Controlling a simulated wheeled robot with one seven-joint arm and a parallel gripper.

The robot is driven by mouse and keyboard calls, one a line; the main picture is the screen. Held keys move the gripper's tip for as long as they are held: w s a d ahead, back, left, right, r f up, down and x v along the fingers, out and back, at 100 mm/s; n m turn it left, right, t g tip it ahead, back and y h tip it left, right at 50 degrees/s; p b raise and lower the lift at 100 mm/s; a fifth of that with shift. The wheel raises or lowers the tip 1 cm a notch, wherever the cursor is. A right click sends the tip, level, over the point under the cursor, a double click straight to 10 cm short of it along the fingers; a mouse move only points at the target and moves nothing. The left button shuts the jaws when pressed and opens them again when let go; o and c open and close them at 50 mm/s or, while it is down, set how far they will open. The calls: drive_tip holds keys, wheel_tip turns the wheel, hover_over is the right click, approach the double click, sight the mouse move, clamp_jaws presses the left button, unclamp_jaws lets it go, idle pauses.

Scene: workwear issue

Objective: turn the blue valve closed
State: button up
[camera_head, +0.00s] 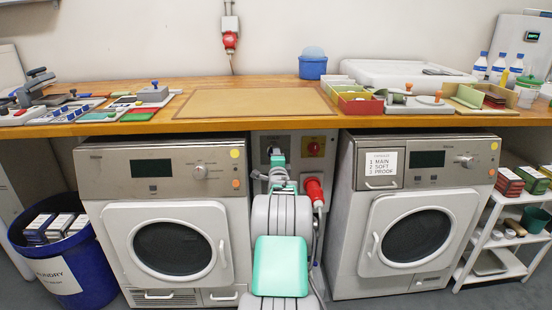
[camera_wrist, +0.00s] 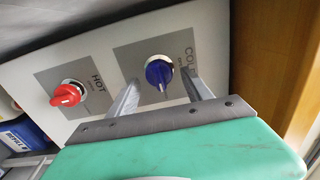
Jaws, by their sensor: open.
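The blue valve (camera_wrist: 159,71) is a round knob on a grey plate lettered "COL...", the rest of the word covered by a finger. A pale mark on the knob points toward the bottom of the wrist view. My gripper (camera_wrist: 162,80) is open, with one finger on each side of the knob; whether either finger touches it I cannot tell. In the head view, my gripper (camera_head: 276,168) is small, in the gap between two front-loading machines. I cannot make out the blue valve there; my arm covers part of that panel.
A red valve (camera_wrist: 67,95) marked HOT sits left of the blue one in the wrist view. The wooden worktop (camera_head: 240,128) runs above. Machines stand left (camera_head: 165,240) and right (camera_head: 420,225) of my arm. A red plug (camera_head: 315,190) hangs close by.

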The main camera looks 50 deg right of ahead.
drive_tip(key=shift+a, duration=0.1)
drive_tip(key=p+v, duration=0.1)
drive_tip(key=v, duration=0.6)
drive_tip(key=shift+s+a+p, duration=0.25)
drive_tip(key=shift+s+p, duration=0.05)
drive_tip(key=shift+p, duration=0.05)
